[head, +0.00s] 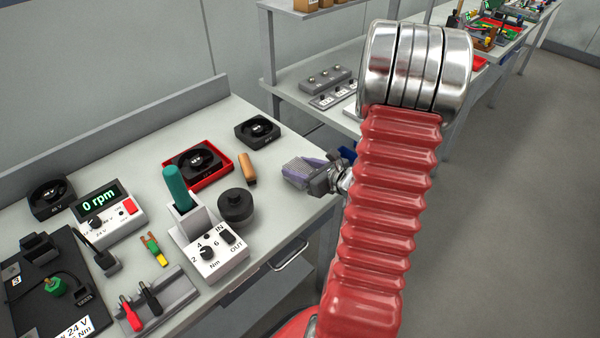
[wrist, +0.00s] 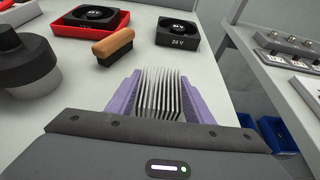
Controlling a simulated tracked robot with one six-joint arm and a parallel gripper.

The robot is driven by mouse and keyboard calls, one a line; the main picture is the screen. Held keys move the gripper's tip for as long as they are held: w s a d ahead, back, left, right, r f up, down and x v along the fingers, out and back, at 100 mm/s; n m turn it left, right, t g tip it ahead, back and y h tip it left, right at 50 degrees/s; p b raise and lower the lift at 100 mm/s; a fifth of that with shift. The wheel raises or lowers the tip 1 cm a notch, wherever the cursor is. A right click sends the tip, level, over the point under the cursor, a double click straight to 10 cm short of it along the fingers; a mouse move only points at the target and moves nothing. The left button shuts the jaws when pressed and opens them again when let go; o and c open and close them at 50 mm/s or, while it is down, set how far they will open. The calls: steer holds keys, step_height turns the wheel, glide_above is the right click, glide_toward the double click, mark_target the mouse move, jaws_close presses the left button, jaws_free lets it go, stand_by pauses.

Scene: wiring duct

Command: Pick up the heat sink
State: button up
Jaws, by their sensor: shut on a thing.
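The heat sink (wrist: 163,95), a silvery block of thin parallel fins, sits between the two purple fingers of my gripper (wrist: 163,100) in the wrist view. The fingers are shut on its sides. In the head view the heat sink (head: 303,170) shows at the end of my gripper (head: 312,176), over the right edge area of the bench. Its underside is hidden, and I cannot tell whether it touches the bench top.
A wooden-handled brush (head: 247,168), a fan in a red tray (head: 197,163) and a black fan (head: 257,132) stand behind on the bench (head: 130,135). A black round knob-like part (head: 236,206) and a torque box (head: 213,250) are to the left. Shelving (head: 275,80) stands at the back.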

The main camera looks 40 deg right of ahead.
mark_target(300, 167)
steer(key=shift+c, duration=1.3)
steer(key=shift+r, duration=0.15)
steer(key=shift+r, duration=4.9)
steer(key=shift+s, duration=0.1)
